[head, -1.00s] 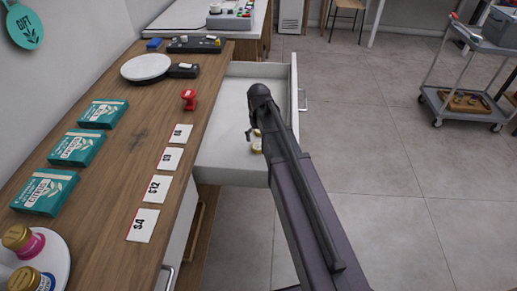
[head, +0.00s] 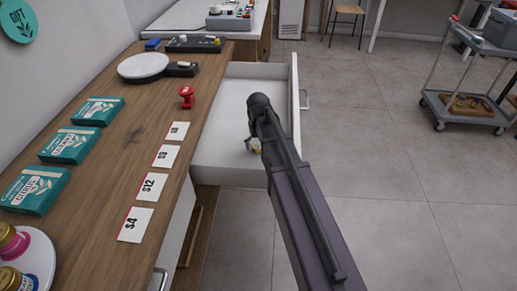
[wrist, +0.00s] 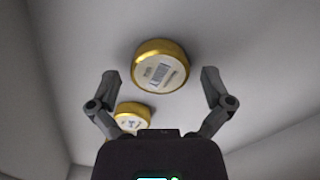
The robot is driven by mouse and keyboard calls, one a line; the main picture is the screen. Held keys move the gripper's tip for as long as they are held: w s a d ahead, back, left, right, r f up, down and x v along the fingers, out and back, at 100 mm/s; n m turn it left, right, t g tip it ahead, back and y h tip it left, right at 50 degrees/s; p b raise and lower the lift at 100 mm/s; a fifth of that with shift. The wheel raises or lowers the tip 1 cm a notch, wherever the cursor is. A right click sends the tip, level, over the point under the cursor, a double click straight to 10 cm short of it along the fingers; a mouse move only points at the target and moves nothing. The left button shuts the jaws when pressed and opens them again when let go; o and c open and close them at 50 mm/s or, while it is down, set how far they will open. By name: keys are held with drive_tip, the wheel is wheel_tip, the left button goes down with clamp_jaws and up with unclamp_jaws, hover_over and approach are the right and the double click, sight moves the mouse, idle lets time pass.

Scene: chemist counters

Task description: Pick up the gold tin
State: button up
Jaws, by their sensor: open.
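In the wrist view a round gold tin (wrist: 160,66) with a pale barcode label lies on the white floor of the open drawer (head: 226,112). A second gold tin (wrist: 132,117) lies nearer, partly hidden behind my left finger and the gripper body. My gripper (wrist: 163,80) is open and empty, with its fingers spread to either side of the first tin; I cannot tell how high it is above it. In the head view my arm covers most of the drawer's right part, and only a bit of gold (head: 256,149) shows beside it.
The drawer's right wall (head: 294,85) and front stand close to my arm. The wooden counter (head: 125,145) on the left holds teal boxes (head: 68,145), price cards (head: 154,187), a red stamp (head: 186,96) and a round white plate (head: 145,66). Open floor lies right, with a grey cart (head: 470,85).

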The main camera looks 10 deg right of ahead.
idle(0.3)
drive_tip(key=c, duration=1)
drive_tip(key=shift+o, duration=0.2)
drive_tip(key=shift+r, duration=0.2)
wheel_tip(320, 180, up, 10)
drive_tip(key=p, duration=1)
drive_tip(key=shift+f, duration=0.2)
wheel_tip(320, 180, up, 28)
drive_tip(key=p, duration=2.8)
hover_over(258, 145)
drive_tip(key=shift+s, duration=0.1)
drive_tip(key=shift+s, duration=0.1)
